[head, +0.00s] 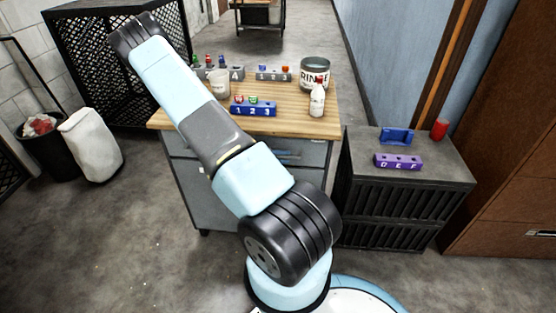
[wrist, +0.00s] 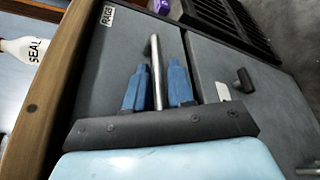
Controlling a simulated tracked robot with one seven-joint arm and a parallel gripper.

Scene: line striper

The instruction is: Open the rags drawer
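The rags drawer (wrist: 115,60) is a dark grey front with a white RAGS label (wrist: 108,16) in the wrist view. Its handle (wrist: 154,48) is a silver metal bar. My gripper (wrist: 158,72) has blue fingers, one on each side of the bar, with narrow gaps to it. It looks open around the handle, not closed on it. The drawer front looks flush with the cabinet. In the head view the workbench (head: 185,118) stands behind my arm, which hides part of its front.
On the bench top are a blue 1-2-3 holder (head: 254,108), a white bottle (head: 317,98) and a RINSE tub (head: 315,72). A grey door (wrist: 250,90) with a dark knob adjoins the drawer. A black crate unit (head: 405,200) stands to the right.

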